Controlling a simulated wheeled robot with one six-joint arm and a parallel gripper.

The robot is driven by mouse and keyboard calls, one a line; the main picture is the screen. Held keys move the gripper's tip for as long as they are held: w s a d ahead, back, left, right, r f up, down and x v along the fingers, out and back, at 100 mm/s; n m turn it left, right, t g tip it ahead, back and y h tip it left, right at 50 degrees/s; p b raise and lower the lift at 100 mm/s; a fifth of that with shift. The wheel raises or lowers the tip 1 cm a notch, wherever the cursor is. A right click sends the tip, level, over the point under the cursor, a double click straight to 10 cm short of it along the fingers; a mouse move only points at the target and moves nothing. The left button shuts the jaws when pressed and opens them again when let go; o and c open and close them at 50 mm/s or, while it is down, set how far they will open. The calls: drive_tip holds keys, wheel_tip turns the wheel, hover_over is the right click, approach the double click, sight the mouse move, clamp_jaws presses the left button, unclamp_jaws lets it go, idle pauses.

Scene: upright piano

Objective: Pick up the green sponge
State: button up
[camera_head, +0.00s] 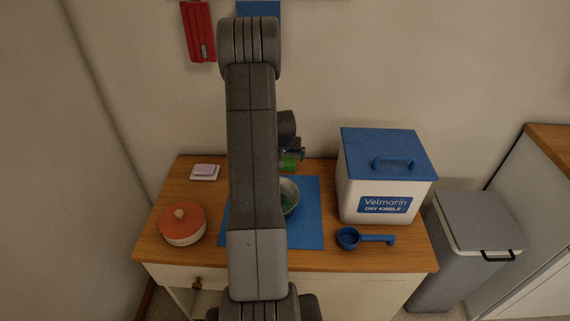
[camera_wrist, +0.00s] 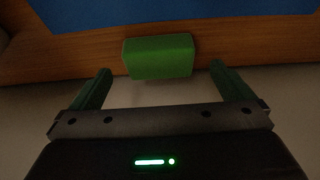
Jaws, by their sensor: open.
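The green sponge (camera_wrist: 158,57) is a small block at the wooden cabinet top's back edge in the wrist view. In the head view the sponge (camera_head: 290,163) shows just right of my arm, close to the wall. My gripper (camera_wrist: 161,70) is open, with one green finger on each side of the sponge's line. The fingertips reach about its near face, with a gap on both sides. In the head view my gripper (camera_head: 291,154) is above the sponge and partly hidden by my arm.
A bowl (camera_head: 291,190) stands on a blue mat (camera_head: 308,227), partly behind my arm. A white bin with blue lid (camera_head: 375,148) and a blue scoop (camera_head: 349,239) are at right. An orange-lidded pot (camera_head: 182,222) and a soap dish (camera_head: 204,173) are at left. The wall is close behind.

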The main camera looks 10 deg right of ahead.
drive_tip(key=shift+x, duration=1.85)
drive_tip(key=shift+w+r, duration=0.1)
drive_tip(key=shift+c, duration=0.2)
drive_tip(key=c, duration=1)
drive_tip(key=shift+o, duration=0.2)
drive_tip(key=shift+r, duration=0.1)
wheel_tip(320, 180, up, 10)
